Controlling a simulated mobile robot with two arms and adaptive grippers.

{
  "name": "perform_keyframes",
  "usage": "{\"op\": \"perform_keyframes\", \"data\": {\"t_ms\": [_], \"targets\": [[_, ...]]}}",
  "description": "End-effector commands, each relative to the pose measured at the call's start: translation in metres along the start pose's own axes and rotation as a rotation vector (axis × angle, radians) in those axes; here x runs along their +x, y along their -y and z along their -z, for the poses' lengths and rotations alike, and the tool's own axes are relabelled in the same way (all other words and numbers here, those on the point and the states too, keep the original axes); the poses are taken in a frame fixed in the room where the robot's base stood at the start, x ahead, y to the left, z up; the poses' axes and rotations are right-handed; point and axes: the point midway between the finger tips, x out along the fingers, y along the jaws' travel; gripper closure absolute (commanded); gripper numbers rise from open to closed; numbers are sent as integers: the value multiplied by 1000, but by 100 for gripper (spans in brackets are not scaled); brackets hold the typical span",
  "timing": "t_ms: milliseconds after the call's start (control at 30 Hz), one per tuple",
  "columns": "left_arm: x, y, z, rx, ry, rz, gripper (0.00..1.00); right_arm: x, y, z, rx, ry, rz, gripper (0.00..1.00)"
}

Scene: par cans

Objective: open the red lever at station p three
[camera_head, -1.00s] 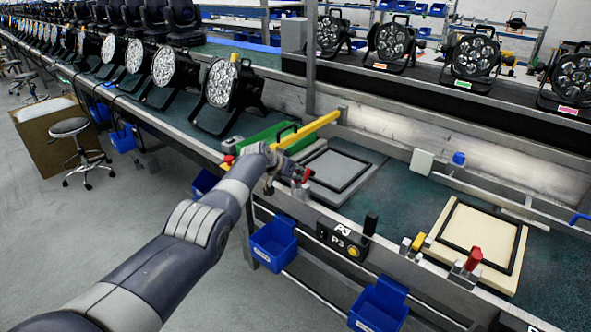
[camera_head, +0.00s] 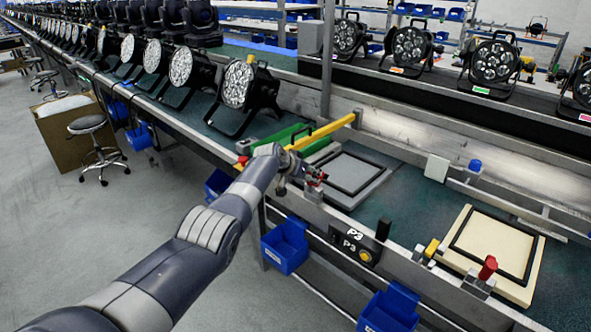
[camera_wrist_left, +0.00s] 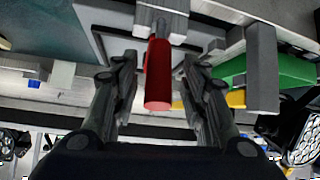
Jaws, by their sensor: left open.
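My left gripper (camera_head: 308,181) is at the front rail of the bench, by the grey pad with a black frame (camera_head: 349,171). In the left wrist view a red lever handle (camera_wrist_left: 158,75) stands between the two fingers of the gripper (camera_wrist_left: 160,62). The fingers are open, with a visible gap on each side of the handle. In the head view only a little red (camera_head: 318,176) shows at the fingertips. The P3 sign (camera_head: 354,242) is on the rail just right of the gripper. My right gripper is not in view.
Another red lever (camera_head: 488,267) stands farther right by the cream pad (camera_head: 529,287). A yellow bar (camera_head: 325,131) and a green bar (camera_head: 280,137) lie behind the gripper. Blue bins (camera_head: 285,246) hang below the rail. Par cans (camera_head: 237,84) line the bench at left.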

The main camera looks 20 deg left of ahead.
Motion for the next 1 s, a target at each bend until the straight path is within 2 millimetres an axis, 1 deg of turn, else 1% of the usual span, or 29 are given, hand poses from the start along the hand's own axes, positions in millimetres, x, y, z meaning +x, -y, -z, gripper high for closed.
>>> {"op": "perform_keyframes", "data": {"t_ms": [167,333,567,1000], "targets": [[-9,2,0,3,-1,2,60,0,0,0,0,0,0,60],[-19,-1,-2,4,1,2,60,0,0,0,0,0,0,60],[-40,0,-2,3,1,2,60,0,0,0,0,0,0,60],[-93,1,-2,3,1,4,60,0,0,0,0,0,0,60]]}}
